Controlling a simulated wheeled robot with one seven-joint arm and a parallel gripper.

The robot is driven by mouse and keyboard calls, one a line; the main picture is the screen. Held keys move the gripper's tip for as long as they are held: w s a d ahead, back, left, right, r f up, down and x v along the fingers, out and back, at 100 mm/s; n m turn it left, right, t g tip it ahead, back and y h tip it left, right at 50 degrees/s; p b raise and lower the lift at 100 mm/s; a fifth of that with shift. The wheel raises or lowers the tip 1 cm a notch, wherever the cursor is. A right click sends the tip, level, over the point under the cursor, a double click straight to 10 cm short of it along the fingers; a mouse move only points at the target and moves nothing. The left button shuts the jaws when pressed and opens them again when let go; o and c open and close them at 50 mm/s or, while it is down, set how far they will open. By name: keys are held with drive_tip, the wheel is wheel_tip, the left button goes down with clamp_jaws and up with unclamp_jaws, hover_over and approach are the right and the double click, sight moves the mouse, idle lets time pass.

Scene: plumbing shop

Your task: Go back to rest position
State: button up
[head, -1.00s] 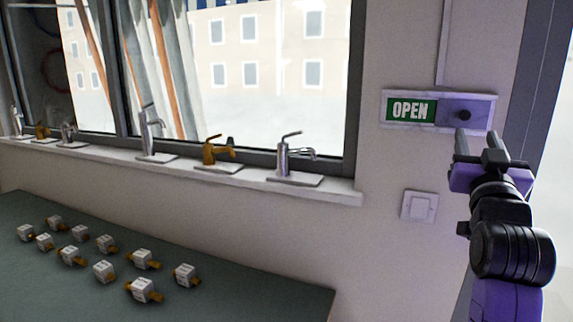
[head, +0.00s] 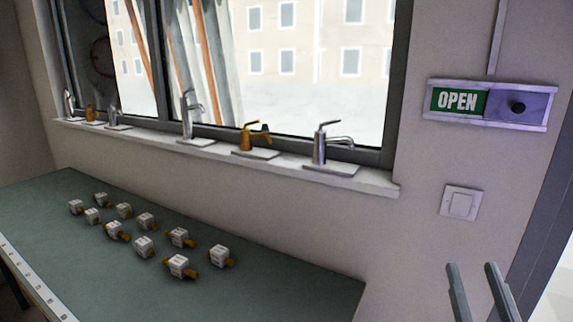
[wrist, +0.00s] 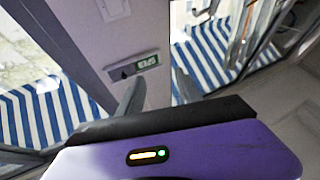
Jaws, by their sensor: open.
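My gripper (head: 479,285) shows at the lower right of the head view, with only its two grey fingers in the picture. The fingers are apart with nothing between them. The sliding sign (head: 490,105) is on the wall above the gripper, clear of it. It shows green "OPEN" on its left and a grey-purple panel with a black knob on its right. In the wrist view my gripper's fingers (wrist: 158,95) also stand apart. The sign (wrist: 134,66) is small there, beyond the fingers and not touched.
Several faucets stand on the windowsill (head: 375,182). The green-grey table (head: 310,290) holds several small white boxes with brass fittings. A door frame is at the far right.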

drive_tip(key=s+a+f+g+y, duration=0.1)
drive_tip(key=s+a+f+g, duration=0.1)
drive_tip(key=s+f, duration=0.5)
drive_tip(key=s+a+f+g+y, duration=0.2)
drive_tip(key=s+a+f, duration=0.3)
drive_tip(key=s, duration=0.8)
drive_tip(key=s+a+f+n+g+y, duration=0.1)
drive_tip(key=s+a+f+g, duration=0.2)
drive_tip(key=s+f, duration=0.6)
drive_tip(key=shift+s+a+g+y, duration=0.4)
drive_tip(key=shift+s+a, duration=0.15)
drive_tip(key=shift+s, duration=0.1)
